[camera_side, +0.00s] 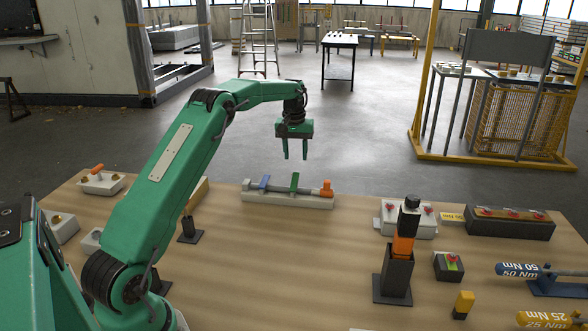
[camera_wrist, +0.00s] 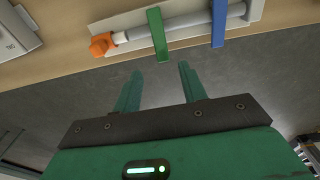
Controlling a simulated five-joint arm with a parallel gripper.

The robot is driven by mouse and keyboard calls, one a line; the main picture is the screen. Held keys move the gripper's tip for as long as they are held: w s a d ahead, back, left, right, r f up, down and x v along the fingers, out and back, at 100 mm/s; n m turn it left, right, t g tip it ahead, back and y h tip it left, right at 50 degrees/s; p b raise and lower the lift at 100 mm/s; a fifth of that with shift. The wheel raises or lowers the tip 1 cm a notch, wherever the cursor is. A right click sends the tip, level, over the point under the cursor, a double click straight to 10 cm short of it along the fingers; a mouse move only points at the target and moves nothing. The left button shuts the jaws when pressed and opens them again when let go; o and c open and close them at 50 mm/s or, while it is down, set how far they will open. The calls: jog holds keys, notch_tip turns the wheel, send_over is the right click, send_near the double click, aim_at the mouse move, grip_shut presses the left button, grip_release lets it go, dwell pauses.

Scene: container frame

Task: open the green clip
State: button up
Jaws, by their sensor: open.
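The green clip (camera_side: 294,183) lies across a grey tube (camera_side: 279,188) on a pale base (camera_side: 260,200) at the far side of the table. In the wrist view the green clip (camera_wrist: 158,33) is a flat strap crossing the tube, its lower end reaching past the base's edge. A blue clip (camera_side: 264,182) crosses the tube to its left in the side view. My gripper (camera_side: 295,157) is open and empty, fingers pointing down, apart from the clip and seen above it. In the wrist view my gripper's fingertips (camera_wrist: 160,70) are just below the strap's end.
An orange end piece (camera_side: 326,188) sits at the tube's right end. A white box with red knobs (camera_side: 408,219) and a black post with an orange band (camera_side: 403,245) stand to the right. Bare wood (camera_side: 290,265) lies in front of the base.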

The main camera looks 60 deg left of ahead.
aim_at(295, 176)
jog(key=shift+w+a+f+g, duration=0.1)
jog(key=shift+w+a+g, duration=0.1)
jog(key=shift+a+g, duration=0.1)
jog(key=shift+f, duration=0.15)
jog(key=shift+f, duration=3.75)
grip_shut()
